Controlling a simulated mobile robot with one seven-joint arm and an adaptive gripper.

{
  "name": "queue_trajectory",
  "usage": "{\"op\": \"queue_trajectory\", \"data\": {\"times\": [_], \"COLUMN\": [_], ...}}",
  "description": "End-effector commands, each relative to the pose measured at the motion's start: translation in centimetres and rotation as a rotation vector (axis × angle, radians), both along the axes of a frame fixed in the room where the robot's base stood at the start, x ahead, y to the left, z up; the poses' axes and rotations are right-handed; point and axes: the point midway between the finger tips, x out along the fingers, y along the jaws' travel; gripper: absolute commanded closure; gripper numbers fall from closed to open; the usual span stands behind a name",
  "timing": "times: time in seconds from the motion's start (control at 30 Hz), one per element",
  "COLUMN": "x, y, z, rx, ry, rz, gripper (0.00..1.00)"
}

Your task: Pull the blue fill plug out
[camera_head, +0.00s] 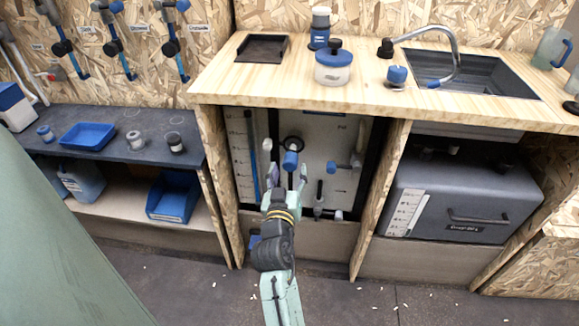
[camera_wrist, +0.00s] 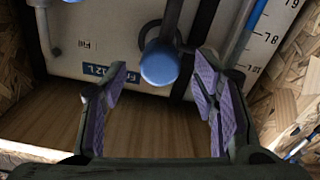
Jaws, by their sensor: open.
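The blue fill plug (camera_head: 290,161) is on the front of the white tank (camera_head: 318,130) in the open bay under the counter. In the wrist view its round blue end (camera_wrist: 160,64) points toward me, with a grey stem and a black ring behind it. My gripper (camera_head: 288,177) is open and empty, just in front of and slightly below the plug. In the wrist view the purple-padded fingers (camera_wrist: 160,88) stand apart, with the blue end centred just beyond them. I see no contact. The plug's seat is partly hidden behind it.
A blue-ended valve (camera_head: 331,167) and a lower fitting (camera_head: 318,205) sit right of the plug. Wooden panels (camera_head: 381,200) flank the bay. A grey tank (camera_head: 470,190) fills the right bay. The counter (camera_head: 270,90) overhangs above.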

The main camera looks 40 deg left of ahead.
Motion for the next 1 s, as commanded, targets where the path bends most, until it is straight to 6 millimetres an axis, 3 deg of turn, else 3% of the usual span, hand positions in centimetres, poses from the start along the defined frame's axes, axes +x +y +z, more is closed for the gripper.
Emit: {"op": "queue_trajectory", "data": {"times": [0.1, 0.3, 0.93, 1.0], "x": [-1.9, -3.6, -3.9, -3.9], "y": [-1.2, -2.3, -2.4, -2.0], "z": [-0.1, 0.0, 0.0, 1.0], "rx": [-0.001, 0.000, 0.000, 0.020], "ry": [0.002, 0.001, 0.000, -0.011], "rz": [0.001, -0.001, 0.000, 0.012], "gripper": [0.46, 0.46, 0.46, 0.46]}}
